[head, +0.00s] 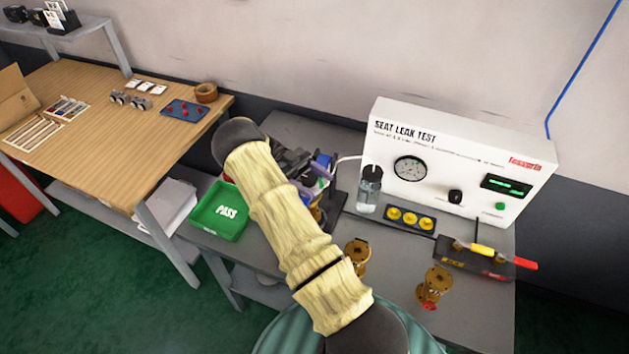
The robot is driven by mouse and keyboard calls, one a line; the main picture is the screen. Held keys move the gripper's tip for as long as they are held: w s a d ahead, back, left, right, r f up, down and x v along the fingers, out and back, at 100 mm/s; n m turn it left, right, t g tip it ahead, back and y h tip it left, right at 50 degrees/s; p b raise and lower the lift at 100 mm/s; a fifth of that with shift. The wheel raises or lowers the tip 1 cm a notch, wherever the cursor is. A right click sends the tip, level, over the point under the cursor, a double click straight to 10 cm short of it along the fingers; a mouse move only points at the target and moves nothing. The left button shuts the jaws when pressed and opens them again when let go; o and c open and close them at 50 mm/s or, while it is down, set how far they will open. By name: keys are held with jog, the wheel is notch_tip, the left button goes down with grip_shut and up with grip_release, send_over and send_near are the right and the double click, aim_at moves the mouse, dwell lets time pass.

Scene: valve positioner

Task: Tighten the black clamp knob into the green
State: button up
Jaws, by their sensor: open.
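My arm, in a pale yellow sleeve, reaches up across the middle of the head view. My dark gripper (308,168) is beyond it, over a fixture (323,190) with blue and purple parts on the grey bench. The jaws are open, but small and dark against the fixture. My arm hides much of the fixture. I cannot make out a black clamp knob or a green band there. A black knob (455,196) sits on the white SEAT LEAK TEST panel (440,150), beside a round gauge (409,170); I cannot tell whether it is a clamp knob.
A green PASS tray (218,222) stands left of my arm. A clear bottle (368,190), yellow discs in a black holder (410,218), brass valve bodies (436,284) and a tool tray (470,262) are to the right. A wooden table (95,150) stands at left.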

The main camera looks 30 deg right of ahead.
aim_at(315, 180)
notch_tip(315, 180, up, 10)
jog(key=shift+f+p, duration=0.15)
jog(key=shift+p, duration=0.35)
